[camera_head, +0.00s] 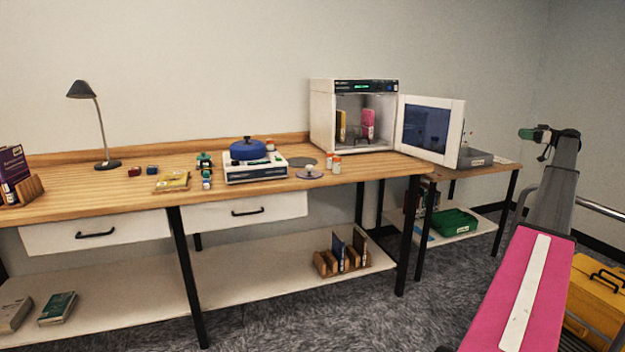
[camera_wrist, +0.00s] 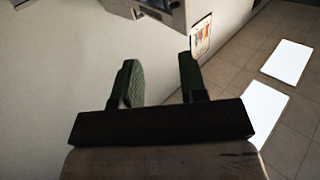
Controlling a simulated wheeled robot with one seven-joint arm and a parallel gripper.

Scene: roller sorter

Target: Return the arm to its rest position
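My arm reaches up along the right side of the head view, clear of the table. My gripper (camera_head: 535,135) is at its far end, in the air to the right of the open cabinet door. In the wrist view my gripper (camera_wrist: 160,75) shows two green fingers set apart with nothing between them. It is open and empty.
A wooden workbench (camera_head: 110,184) carries a lamp (camera_head: 98,125), a white device with a blue round lid (camera_head: 248,149) and several small items. A white cabinet (camera_head: 322,120) stands with its door (camera_head: 400,125) open. A yellow case (camera_head: 598,300) is at lower right.

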